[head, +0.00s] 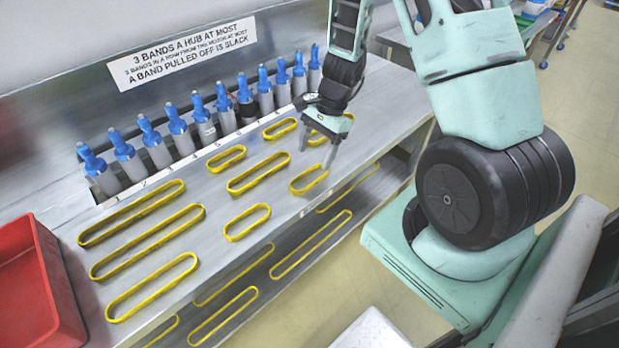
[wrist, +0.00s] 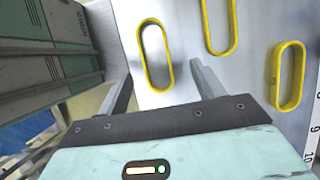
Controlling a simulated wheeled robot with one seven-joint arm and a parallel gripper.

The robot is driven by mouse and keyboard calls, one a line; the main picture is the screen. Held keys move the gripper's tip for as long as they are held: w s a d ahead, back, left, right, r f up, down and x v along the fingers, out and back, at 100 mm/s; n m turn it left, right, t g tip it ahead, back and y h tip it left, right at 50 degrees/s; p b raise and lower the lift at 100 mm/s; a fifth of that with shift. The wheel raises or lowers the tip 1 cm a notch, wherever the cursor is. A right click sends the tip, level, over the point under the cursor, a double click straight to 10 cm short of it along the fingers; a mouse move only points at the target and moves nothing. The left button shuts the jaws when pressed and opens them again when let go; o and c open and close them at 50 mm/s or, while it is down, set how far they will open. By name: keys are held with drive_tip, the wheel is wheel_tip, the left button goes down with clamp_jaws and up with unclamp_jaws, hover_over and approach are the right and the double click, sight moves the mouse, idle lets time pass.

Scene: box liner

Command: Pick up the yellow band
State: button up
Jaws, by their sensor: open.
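Several yellow bands, shaped as long loops, lie on the grey bench top; which of them the task means is not clear. One yellow band (head: 312,187) lies near the bench's front edge, just beyond my gripper's fingers. My gripper (head: 314,158) is open and empty, pointing down above the right part of the bench and partly covering another band. In the wrist view my gripper (wrist: 163,80) has its fingers spread, with a yellow band (wrist: 144,62) lying ahead between and beyond them. Two more bands show to its right. No band is visibly touched.
Blue-topped hubs (head: 178,128) stand in a row along the back of the bench, behind a numbered strip. A red bin (head: 40,285) stands at the left. A lower shelf (head: 258,290) holds more yellow loops. A printed sign (head: 182,52) is on the back wall.

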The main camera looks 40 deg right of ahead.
sight(309, 181)
drive_tip(key=x, duration=0.4)
drive_tip(key=shift+s+d+f, duration=0.15)
drive_tip(key=shift+s+f, duration=0.05)
drive_tip(key=shift+s, duration=0.2)
drive_tip(key=shift+a+f, duration=0.2)
drive_tip(key=shift+f, duration=0.3)
drive_tip(key=c, duration=1.1)
